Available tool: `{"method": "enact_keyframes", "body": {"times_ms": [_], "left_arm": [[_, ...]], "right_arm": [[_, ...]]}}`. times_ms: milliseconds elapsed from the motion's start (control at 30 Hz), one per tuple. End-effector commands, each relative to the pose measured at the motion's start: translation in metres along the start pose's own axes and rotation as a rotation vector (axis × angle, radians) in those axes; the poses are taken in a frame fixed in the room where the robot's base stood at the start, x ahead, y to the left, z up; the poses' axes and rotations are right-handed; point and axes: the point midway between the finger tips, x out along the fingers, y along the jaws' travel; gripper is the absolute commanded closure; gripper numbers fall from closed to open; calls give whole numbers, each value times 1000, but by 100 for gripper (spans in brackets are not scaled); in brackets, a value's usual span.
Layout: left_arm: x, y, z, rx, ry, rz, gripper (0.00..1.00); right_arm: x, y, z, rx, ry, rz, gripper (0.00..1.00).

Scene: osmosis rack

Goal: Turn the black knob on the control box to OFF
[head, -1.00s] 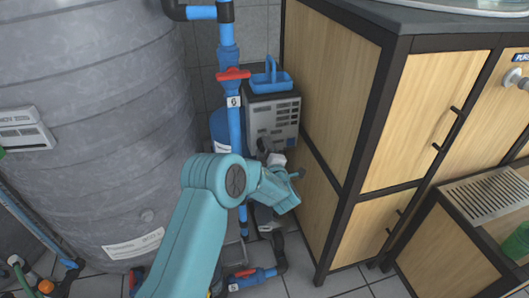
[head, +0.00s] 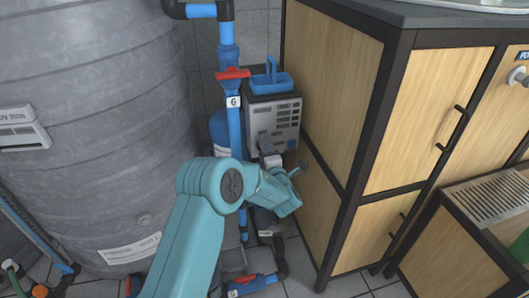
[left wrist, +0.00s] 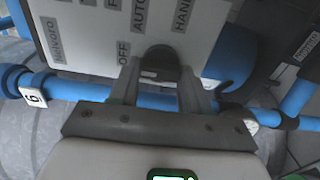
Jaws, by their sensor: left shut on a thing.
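The control box (left wrist: 95,40) fills the top of the left wrist view as a white panel with the labels OFF, AUTO and HAND. Its black knob (left wrist: 158,60) sits between the two fingers of my left gripper (left wrist: 160,82), which is shut on it. The OFF label is just left of the knob, with AUTO and HAND above it. I cannot tell which label the knob points to. My right gripper is not in view.
A vertical blue pipe with a red valve handle (head: 232,73) stands left of a grey vented box (head: 273,120) carrying a blue caddy (head: 271,82). A large grey tank (head: 95,130) stands left, a wooden cabinet (head: 330,90) right. The gap between them is narrow.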

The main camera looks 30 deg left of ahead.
Motion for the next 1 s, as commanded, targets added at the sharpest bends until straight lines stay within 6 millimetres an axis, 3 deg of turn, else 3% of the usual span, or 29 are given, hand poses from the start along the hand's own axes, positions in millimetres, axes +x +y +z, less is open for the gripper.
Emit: {"method": "enact_keyframes", "body": {"times_ms": [233, 267, 300, 333, 700, 867, 1000], "left_arm": [[-1, -2, 1, 1, -3, -4, 84], [-1, -2, 1, 1, -3, -4, 44], [-1, -2, 1, 1, -3, -3, 31], [-1, -2, 1, 1, -3, -3, 28], [-7, 0, 1, 1, -3, -3, 28], [-38, 3, 2, 2, -6, -3, 28], [-76, 3, 2, 4, -7, -4, 28]], "right_arm": [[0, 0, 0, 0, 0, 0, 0], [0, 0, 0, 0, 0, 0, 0], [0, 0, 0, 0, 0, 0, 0], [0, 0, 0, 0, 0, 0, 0], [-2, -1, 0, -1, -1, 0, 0], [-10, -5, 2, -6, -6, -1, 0], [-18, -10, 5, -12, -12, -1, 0]]}}
